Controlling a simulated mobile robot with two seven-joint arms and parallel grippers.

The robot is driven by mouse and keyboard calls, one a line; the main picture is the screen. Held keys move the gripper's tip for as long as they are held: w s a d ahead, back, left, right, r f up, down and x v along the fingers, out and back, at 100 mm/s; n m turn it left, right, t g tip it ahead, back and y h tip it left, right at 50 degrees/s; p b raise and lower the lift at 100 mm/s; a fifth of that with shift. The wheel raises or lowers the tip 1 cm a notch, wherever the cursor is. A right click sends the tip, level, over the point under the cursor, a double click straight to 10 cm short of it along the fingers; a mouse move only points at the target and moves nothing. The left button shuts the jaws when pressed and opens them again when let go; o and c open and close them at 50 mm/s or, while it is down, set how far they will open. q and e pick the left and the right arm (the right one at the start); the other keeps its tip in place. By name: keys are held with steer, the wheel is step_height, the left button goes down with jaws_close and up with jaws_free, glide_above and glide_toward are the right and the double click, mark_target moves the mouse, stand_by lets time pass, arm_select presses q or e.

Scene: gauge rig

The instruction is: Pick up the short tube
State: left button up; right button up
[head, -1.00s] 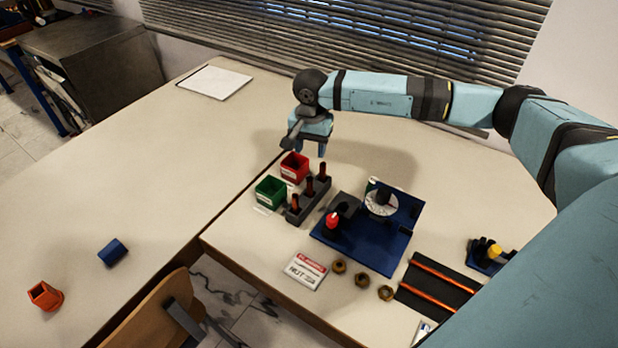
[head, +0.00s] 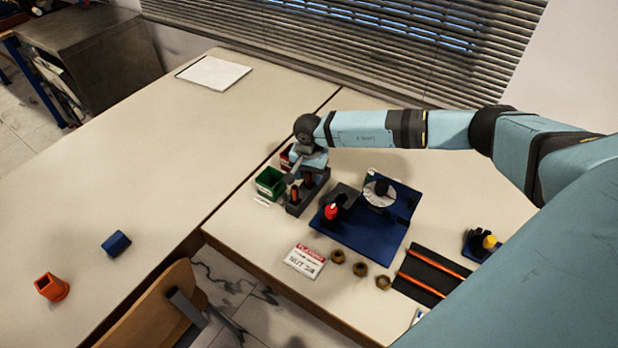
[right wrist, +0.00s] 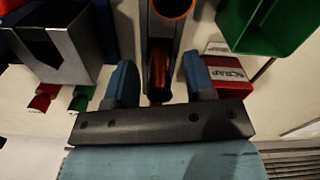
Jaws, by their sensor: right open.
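The dark rack (head: 296,208) with copper-brown tubes stands beside the small bins in the head view. One tube (head: 296,197) shows at its near end and another (head: 308,181) behind it; the far end is hidden by my right gripper (head: 308,167). In the right wrist view the open right gripper (right wrist: 160,78) has its blue fingers either side of a tube (right wrist: 160,65) that looks lower than the big round tube mouth (right wrist: 173,8) beyond it. I cannot tell whether the fingers touch it. My left gripper is not in view.
A green bin (head: 270,183) and a partly hidden red bin (head: 286,157) stand left of the rack. A blue fixture plate (head: 365,235) lies right of it. Several nuts, a label card (head: 305,261) and a black tray with copper rods (head: 433,275) lie nearer.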

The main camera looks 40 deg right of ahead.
steer(key=shift+f, duration=0.1)
jaws_close()
stand_by(0.3)
